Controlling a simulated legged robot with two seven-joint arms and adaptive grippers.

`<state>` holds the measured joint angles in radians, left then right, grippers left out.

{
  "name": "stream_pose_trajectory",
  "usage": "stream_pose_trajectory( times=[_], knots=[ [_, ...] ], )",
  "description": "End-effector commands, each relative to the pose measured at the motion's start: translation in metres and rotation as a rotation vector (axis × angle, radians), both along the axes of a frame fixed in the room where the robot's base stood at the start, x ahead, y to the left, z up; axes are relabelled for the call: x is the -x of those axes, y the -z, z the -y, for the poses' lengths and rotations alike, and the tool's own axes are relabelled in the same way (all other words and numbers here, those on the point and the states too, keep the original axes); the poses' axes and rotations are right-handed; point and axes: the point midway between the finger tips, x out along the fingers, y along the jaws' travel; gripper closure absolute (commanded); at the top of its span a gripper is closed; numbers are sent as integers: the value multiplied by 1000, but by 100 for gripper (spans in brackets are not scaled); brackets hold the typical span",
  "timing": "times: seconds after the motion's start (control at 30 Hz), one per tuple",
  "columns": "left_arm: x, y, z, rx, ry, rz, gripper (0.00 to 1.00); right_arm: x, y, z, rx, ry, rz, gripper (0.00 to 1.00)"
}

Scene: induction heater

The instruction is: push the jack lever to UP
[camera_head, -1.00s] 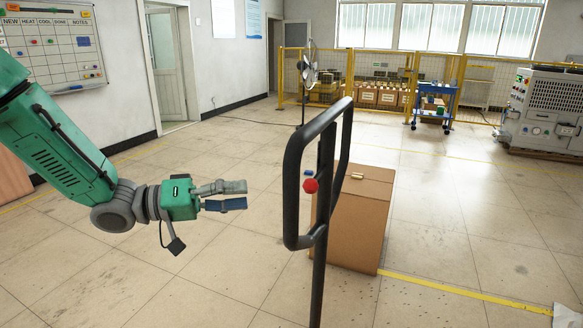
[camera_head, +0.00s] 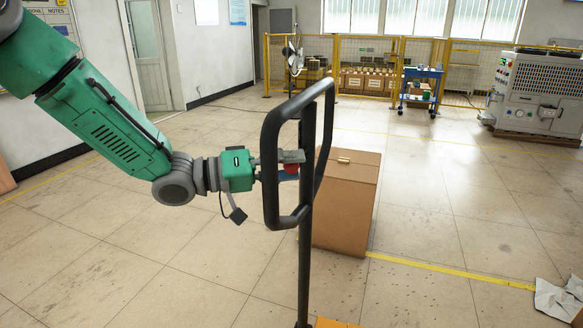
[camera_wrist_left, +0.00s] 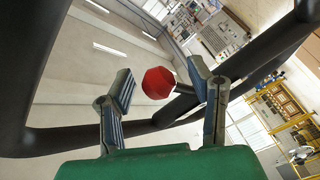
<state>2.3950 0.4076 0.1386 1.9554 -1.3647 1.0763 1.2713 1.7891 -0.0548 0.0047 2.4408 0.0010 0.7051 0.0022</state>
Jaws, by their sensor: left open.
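The jack handle (camera_head: 268,130) is a dark upright loop on a post. The jack lever's red knob (camera_head: 291,168) sits inside the loop and is partly hidden behind my gripper's upper finger in the head view. My left gripper (camera_head: 297,166) reaches into the loop from the left with its fingers around the knob's height. In the left wrist view the red knob (camera_wrist_left: 158,83) shows between the two open fingers of my gripper (camera_wrist_left: 160,80), with a visible gap on both sides. Whether the knob's back touches anything is hidden. My right gripper is not in view.
A brown cardboard box (camera_head: 345,205) stands just behind the handle. A crumpled white sheet (camera_head: 560,298) lies on the floor at right. A yellow fence (camera_head: 335,60), a blue cart (camera_head: 420,88) and a grey machine (camera_head: 540,92) stand farther back. The floor between is clear.

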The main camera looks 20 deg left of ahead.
Motion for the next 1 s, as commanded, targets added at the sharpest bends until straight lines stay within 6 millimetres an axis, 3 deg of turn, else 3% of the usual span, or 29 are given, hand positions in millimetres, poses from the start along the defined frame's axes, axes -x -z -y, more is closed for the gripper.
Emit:
stream_pose_trajectory(
  times=[0.27, 0.4, 0.43, 0.67, 1.0],
  knots=[
    [-1, 1, -1, 2, 0, 0, 52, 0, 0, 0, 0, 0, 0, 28],
    [-1, 1, -1, 2, 0, 0, 98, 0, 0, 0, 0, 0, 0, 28],
    [-1, 1, -1, 2, 0, 0, 100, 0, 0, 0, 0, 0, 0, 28],
    [-2, 7, -2, 4, -1, 37, 100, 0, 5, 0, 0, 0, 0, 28],
    [-8, 39, -1, 16, -1, 375, 100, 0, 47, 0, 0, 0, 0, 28]
  ],
)
